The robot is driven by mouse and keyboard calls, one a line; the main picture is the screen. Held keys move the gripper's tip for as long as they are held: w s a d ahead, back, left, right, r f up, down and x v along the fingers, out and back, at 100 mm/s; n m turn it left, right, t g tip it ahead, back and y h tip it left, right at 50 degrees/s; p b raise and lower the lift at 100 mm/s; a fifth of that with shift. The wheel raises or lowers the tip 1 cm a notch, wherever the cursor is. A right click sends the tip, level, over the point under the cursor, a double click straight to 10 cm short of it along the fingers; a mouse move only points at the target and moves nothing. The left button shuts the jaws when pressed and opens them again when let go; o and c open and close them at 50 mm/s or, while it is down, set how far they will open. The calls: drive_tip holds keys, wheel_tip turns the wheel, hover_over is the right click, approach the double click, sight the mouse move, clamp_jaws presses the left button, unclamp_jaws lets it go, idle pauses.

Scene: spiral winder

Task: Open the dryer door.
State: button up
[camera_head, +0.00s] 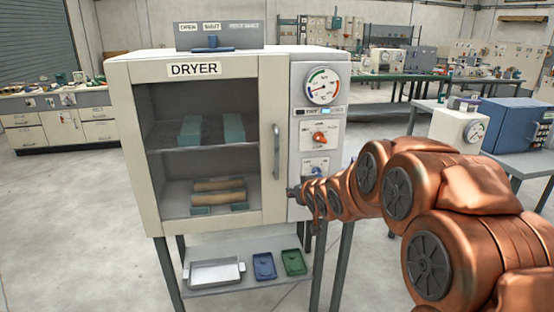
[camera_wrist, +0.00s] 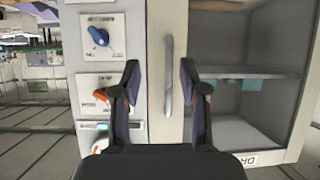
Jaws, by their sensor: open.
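The dryer (camera_head: 222,69) is a white cabinet with a "DRYER" label. Its windowed door (camera_head: 262,110) looks closed. The vertical grey handle (camera_head: 277,150) is on the door's right side; it also shows in the wrist view (camera_wrist: 169,75). My gripper (camera_head: 294,192) is low in front of the cabinet, near the handle's lower end, right of it in the head view. In the wrist view my gripper (camera_wrist: 159,72) is open and empty, and the handle appears between its two fingers, nearer the right one. I see no contact with the handle.
Right of the door is a panel with a gauge (camera_head: 323,86), a red knob (camera_head: 320,138) and a blue knob (camera_head: 317,172). Below, a shelf holds a metal tray (camera_head: 215,272), a blue tray (camera_head: 263,265) and a green tray (camera_head: 293,262). Floor at left is clear.

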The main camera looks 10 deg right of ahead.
sight(278, 156)
drive_tip(key=shift+w+a+r+n+t+y+p, duration=0.2)
drive_tip(key=shift+w+a+r+t+y, duration=0.5)
drive_tip(key=shift+w, duration=2.3)
drive_tip(key=shift+w+a+r+n+t+y+p, duration=0.25)
drive_tip(key=shift+w+t, duration=0.8)
drive_tip(key=shift+w, duration=1.95)
drive_tip(key=shift+w+a+r+n+t+y+p, duration=0.15)
drive_tip(key=shift+w+a+r+t+y, duration=0.5)
drive_tip(key=shift+w, duration=2.35)
drive_tip(key=shift+d, duration=0.15)
clamp_jaws()
